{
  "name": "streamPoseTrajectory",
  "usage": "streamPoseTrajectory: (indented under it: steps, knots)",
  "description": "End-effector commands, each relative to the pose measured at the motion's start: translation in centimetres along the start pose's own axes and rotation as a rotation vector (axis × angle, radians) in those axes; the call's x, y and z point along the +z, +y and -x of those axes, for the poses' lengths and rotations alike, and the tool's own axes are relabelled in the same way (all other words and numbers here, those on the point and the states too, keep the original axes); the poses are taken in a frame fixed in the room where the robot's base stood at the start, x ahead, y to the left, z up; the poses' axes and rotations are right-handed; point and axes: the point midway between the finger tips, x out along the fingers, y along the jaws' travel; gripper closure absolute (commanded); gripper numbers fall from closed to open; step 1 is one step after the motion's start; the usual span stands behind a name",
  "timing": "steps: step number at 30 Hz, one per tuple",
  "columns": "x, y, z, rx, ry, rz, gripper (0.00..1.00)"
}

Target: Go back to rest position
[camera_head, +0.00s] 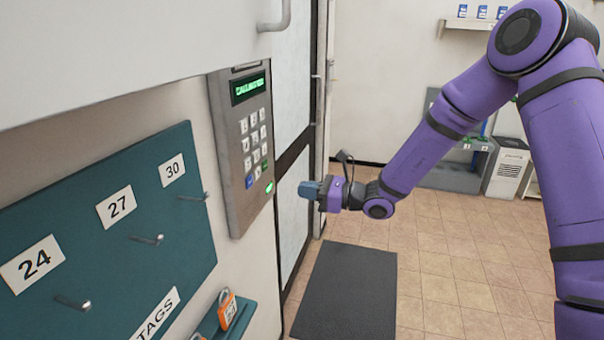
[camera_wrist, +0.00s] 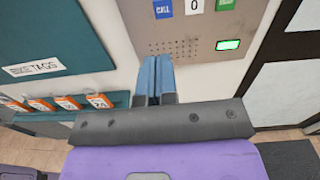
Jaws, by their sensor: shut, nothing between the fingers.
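My gripper (camera_head: 309,190) is shut and empty, with its blue fingertips together, in front of and to the right of the grey keypad panel (camera_head: 231,190) in the head view. The panel has a lit green display (camera_head: 247,88), several buttons and a glowing green light (camera_head: 269,187). In the wrist view, the closed fingers (camera_wrist: 155,75) show over the panel's lower part (camera_wrist: 185,28), below the blue CALL button (camera_wrist: 163,9). In the head view a gap shows between the fingertips and the panel.
A teal board (camera_head: 120,225) with numbered labels and hooks is on the wall at left. Below it, a teal ledge (camera_head: 242,318) holds orange tags (camera_head: 227,309). A dark mat (camera_head: 347,290) lies on the tiled floor. A white door (camera_head: 292,90) stands behind the panel. Open floor is at right.

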Motion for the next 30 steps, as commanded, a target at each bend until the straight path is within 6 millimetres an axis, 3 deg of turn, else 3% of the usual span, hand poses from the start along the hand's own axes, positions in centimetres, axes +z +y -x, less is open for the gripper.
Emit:
streamPoseTrajectory:
  steps: [5, 14, 30]
  knots:
    - [3.2, 2.5, 1.1, 0.114, 0.061, 0.158, 1.0]
    - [8.4, 8.3, 5.3, 0.365, 0.229, 0.518, 1.0]
    - [14.3, 16.7, 16.5, 0.735, 0.594, 1.114, 1.0]
